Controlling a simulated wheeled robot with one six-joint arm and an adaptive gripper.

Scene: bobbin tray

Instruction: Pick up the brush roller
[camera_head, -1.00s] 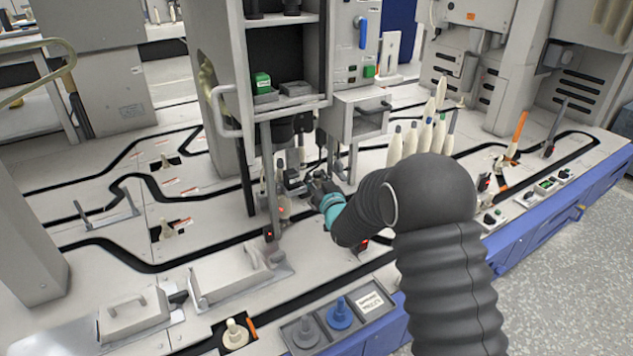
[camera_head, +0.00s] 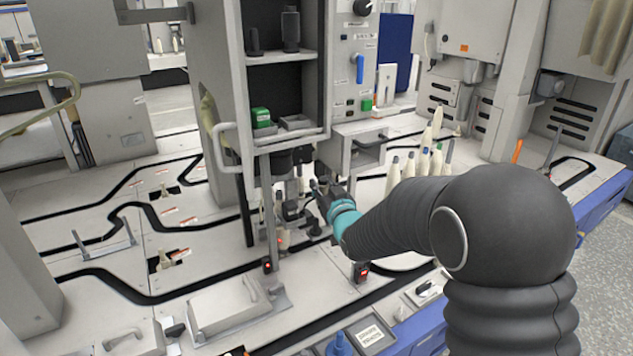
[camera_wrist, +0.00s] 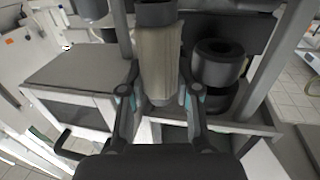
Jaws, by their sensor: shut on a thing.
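The brush roller (camera_wrist: 158,62) shows in the wrist view as a pale beige, fuzzy-looking upright cylinder with a dark upper end. My gripper (camera_wrist: 160,98) is shut on it, with one finger on either side near its lower part. Its bottom is partly hidden by the gripper. In the head view my gripper (camera_head: 322,196) is under the cabinet's shelf bay, by the grey posts. It is small there, and I cannot make out the roller in it.
A grey post (camera_head: 271,215) stands close left of my gripper. A grey box (camera_head: 358,150) is above right of it. Pale bobbins (camera_head: 430,158) stand to the right. Dark round parts (camera_wrist: 218,62) sit close right of the roller in the wrist view.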

